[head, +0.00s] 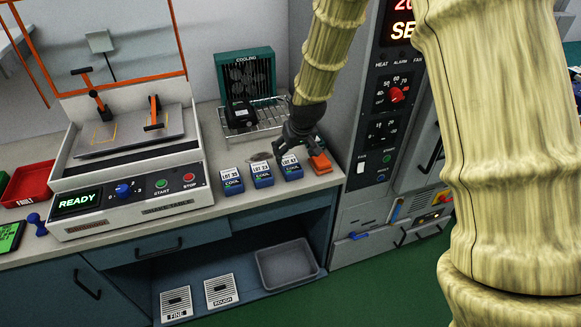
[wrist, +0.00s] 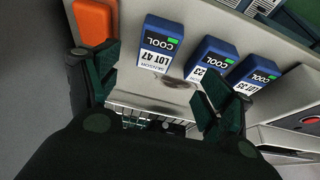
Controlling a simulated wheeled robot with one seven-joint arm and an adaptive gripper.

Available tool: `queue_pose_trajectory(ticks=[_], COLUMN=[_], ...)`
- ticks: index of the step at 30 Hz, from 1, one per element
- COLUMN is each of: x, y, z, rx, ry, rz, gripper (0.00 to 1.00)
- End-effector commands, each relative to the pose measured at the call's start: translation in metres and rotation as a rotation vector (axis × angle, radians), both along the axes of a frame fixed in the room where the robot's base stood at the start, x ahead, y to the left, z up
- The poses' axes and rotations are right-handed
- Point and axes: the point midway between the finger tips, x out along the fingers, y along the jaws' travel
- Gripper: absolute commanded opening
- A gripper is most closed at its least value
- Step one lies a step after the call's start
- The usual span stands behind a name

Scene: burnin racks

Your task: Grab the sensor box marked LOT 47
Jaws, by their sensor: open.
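The sensor box marked LOT 47 (head: 291,168) is blue with a white label and a green COOL mark. It stands on the counter at the right end of a row of three similar boxes. In the wrist view the LOT 47 box (wrist: 160,45) appears upside down, beyond the fingertips and roughly in line with the gap between them. My gripper (head: 301,142) is above the counter, just behind the box. In the wrist view my gripper (wrist: 158,76) has its fingers spread with nothing between them.
The LOT 23 box (head: 262,175) and another blue box (head: 232,181) stand to the left. An orange block (head: 320,163) lies close on the right. A wire rack (head: 255,120) with a COOLING fan unit (head: 247,75) is behind. A tall control cabinet (head: 378,140) bounds the right.

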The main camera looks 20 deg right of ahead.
Motion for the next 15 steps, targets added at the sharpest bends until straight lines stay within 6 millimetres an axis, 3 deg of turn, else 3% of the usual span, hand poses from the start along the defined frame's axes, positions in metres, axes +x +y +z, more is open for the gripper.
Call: queue_pose_trajectory(ticks=[15], x=[0.018], y=[0.001], z=[-0.045], rx=[0.0], ry=[0.001], rz=[0.0], gripper=[0.8])
